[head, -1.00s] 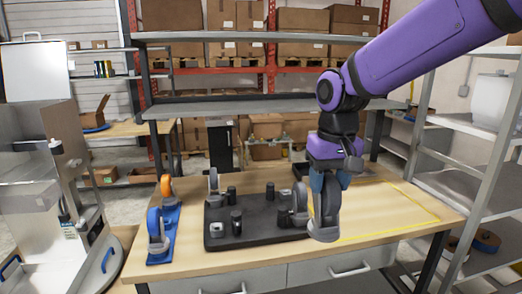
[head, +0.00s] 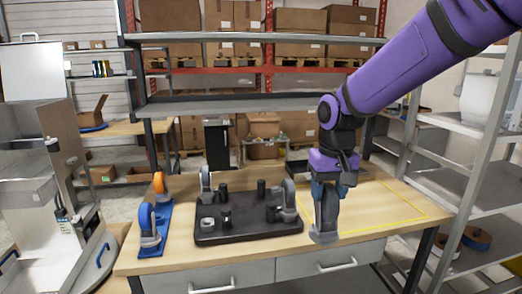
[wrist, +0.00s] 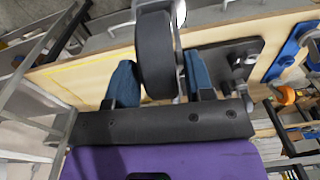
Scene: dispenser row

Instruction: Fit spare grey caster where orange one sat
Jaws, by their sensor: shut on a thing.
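My gripper (head: 326,186) points down and is shut on a grey caster (head: 325,216), to the right of the black base (head: 248,228). The caster's flat plate faces down, low over or on the wooden table; I cannot tell if it touches. In the wrist view the caster's dark wheel (wrist: 154,55) sits between the two blue fingers. The black base carries dark posts and grey casters at its back left (head: 206,182) and right end (head: 288,197). The orange caster (head: 159,184) stands at the back of a blue tray (head: 165,216), left of the base.
A blue caster (head: 148,224) stands at the front of the blue tray. A yellow outline (head: 405,215) marks bare tabletop on the right. A grey shelf (head: 262,102) runs behind the table, and a metal rack (head: 470,175) stands at the right.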

